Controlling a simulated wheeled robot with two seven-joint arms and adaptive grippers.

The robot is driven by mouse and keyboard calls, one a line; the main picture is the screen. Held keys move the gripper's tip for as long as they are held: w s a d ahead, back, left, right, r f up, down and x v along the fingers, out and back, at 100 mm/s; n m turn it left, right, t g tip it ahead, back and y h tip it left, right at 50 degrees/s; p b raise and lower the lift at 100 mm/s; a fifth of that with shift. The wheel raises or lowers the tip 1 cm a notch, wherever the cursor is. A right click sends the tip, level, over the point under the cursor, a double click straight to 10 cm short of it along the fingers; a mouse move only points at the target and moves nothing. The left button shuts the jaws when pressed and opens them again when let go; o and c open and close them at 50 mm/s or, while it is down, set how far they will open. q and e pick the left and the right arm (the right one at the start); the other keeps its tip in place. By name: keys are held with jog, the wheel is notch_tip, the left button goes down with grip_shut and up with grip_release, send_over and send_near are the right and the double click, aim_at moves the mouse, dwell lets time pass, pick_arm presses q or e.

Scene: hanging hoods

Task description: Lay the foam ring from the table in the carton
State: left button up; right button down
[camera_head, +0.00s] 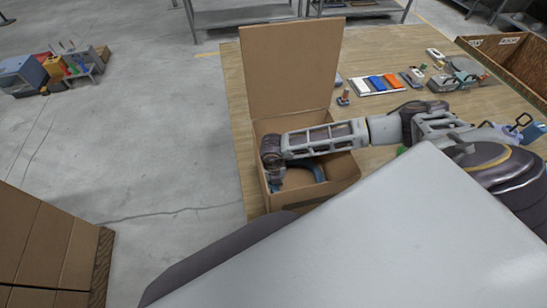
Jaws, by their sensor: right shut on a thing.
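The open carton (337,190) stands on the wooden table (378,48), with its tall brown flap raised at the back. The blue foam ring (301,186) is inside the carton, partly hidden by my right arm. My right gripper (273,184) reaches down into the left part of the carton and is shut on the foam ring at its left side. Its fingertips are small and partly hidden. I cannot tell whether the ring touches the carton floor. My left gripper is not in view.
A brown wooden crate (510,62) stands at the right. Cardboard boxes (42,243) are at the lower left. The grey floor left of the table is mostly clear.

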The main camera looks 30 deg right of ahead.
jog(key=shift+w+a+r, duration=0.15)
jog(key=shift+w+a, duration=0.05)
jog(key=c, duration=1.1)
grip_release()
jog(key=shift+c, duration=0.2)
jog(key=shift+w+r, duration=0.1)
jog(key=shift+r, duration=0.65)
notch_tip(320, 180, up, 10)
jog(key=shift+s+r, duration=0.2)
jog(key=shift+d, duration=0.1)
